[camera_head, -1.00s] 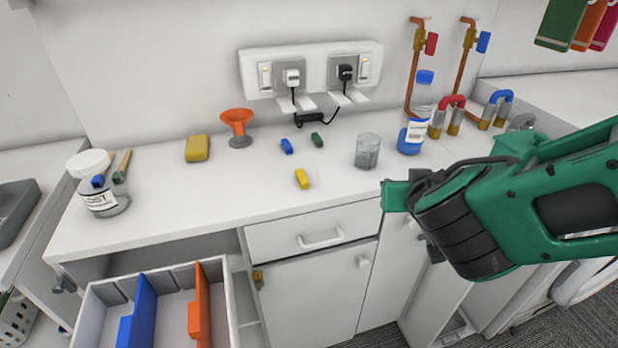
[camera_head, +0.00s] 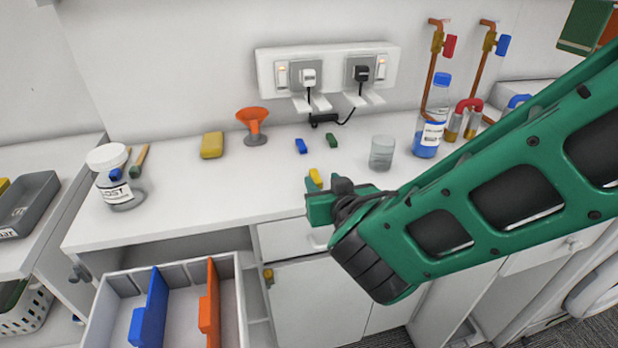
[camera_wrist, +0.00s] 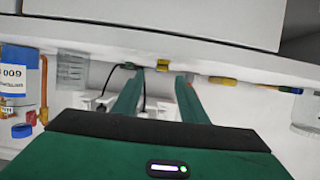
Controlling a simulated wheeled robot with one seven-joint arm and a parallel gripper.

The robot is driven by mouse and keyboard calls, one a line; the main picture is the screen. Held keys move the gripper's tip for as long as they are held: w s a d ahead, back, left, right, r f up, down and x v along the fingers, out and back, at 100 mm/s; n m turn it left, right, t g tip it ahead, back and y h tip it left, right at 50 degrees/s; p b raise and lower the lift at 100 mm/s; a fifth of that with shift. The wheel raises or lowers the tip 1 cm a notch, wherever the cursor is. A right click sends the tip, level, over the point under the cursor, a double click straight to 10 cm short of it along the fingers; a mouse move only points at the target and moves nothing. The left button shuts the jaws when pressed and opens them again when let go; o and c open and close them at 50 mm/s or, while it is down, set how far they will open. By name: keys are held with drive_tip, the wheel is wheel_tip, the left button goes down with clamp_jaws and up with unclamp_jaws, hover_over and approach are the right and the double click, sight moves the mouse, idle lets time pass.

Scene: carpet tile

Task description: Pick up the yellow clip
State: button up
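The yellow clip (camera_head: 315,176) lies on the white counter (camera_head: 230,203), in front of the blue clip (camera_head: 301,146) and the green clip (camera_head: 332,140). In the head view its near end is partly hidden by my gripper (camera_head: 322,194), which is at the counter's front edge, just in front of the clip. In the wrist view my two green fingers (camera_wrist: 160,78) are spread apart with nothing held between them. The yellow clip (camera_wrist: 163,65) shows beyond, between the fingertips. I cannot tell the exact remaining distance.
A beaker (camera_head: 382,153) and a blue-filled bottle (camera_head: 431,122) stand to the right. An orange funnel (camera_head: 252,123), yellow sponge (camera_head: 212,145) and labelled jar (camera_head: 118,184) stand to the left. An open drawer (camera_head: 241,315) juts out below. Cables hang from the wall sockets (camera_head: 328,72).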

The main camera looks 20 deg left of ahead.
sight(315, 174)
drive_tip(key=shift+x, duration=2.35)
drive_tip(key=shift+s+a+f, duration=0.1)
drive_tip(key=shift+s, duration=0.05)
clamp_jaws()
